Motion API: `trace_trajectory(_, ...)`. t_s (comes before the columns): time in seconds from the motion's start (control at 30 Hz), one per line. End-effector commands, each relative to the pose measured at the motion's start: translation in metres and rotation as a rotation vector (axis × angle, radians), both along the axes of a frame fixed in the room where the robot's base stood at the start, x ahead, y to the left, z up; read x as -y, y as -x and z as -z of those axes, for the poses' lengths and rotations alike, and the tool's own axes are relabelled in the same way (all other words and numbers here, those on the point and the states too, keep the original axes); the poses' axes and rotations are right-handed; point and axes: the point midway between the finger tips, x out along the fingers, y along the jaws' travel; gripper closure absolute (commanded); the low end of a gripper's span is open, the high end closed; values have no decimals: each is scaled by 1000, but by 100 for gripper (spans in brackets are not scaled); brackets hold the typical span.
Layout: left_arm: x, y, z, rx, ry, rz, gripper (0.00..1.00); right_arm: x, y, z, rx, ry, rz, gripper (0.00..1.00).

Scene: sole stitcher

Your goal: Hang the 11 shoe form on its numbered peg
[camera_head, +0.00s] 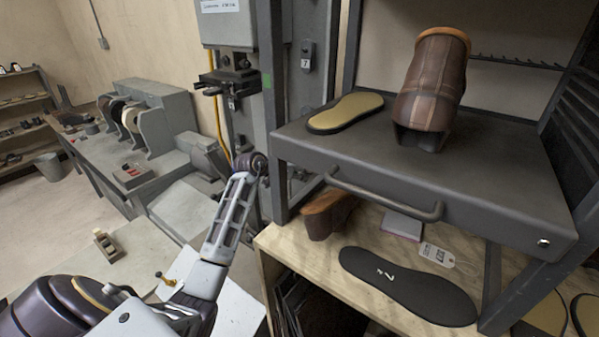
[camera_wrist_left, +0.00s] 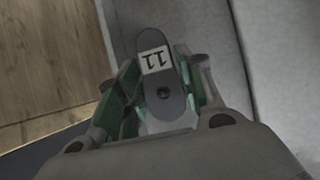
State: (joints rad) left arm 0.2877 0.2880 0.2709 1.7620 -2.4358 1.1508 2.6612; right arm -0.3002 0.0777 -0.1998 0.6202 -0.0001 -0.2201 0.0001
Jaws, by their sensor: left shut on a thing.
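My left gripper (camera_wrist_left: 160,95) is shut on a dark, rounded piece, the 11 shoe form (camera_wrist_left: 166,85). In the left wrist view it carries a white label reading 11 and has a small round hole below the label. The green-lined finger pads lie on both sides of it. In the head view my left arm reaches up from the lower left to beside the grey post; the form cannot be made out there. A tag reading 7 (camera_head: 307,62) hangs on the grey machine post. Which peg is for 11 cannot be seen. My right gripper is not in view.
A grey shelf (camera_head: 480,195) holds a brown boot (camera_head: 432,85) and a tan sole (camera_head: 346,111). Below, a dark sole (camera_head: 408,286) and brown shoe (camera_head: 326,213) lie on a wooden bench. A rail with small pegs (camera_head: 515,62) is at the back right.

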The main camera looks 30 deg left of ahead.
Motion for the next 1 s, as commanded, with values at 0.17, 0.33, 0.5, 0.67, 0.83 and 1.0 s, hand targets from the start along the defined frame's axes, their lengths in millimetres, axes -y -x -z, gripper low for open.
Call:
trace_trajectory(0.17, 0, -1, -2, 4, 0, 0, 100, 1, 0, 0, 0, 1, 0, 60)
trace_trajectory(0.33, 0, -1, -2, 4, 0, 0, 100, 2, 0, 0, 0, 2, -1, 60)
trace_trajectory(0.5, 0, -1, -2, 4, 0, 0, 100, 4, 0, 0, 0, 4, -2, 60)
trace_trajectory(0.67, 0, -2, -2, 4, 0, 0, 100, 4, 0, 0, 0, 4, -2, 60)
trace_trajectory(0.83, 0, -4, -2, 4, 0, 0, 100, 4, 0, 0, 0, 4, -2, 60)
trace_trajectory(1.0, 0, -7, -1, 3, 0, -1, 100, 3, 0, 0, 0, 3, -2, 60)
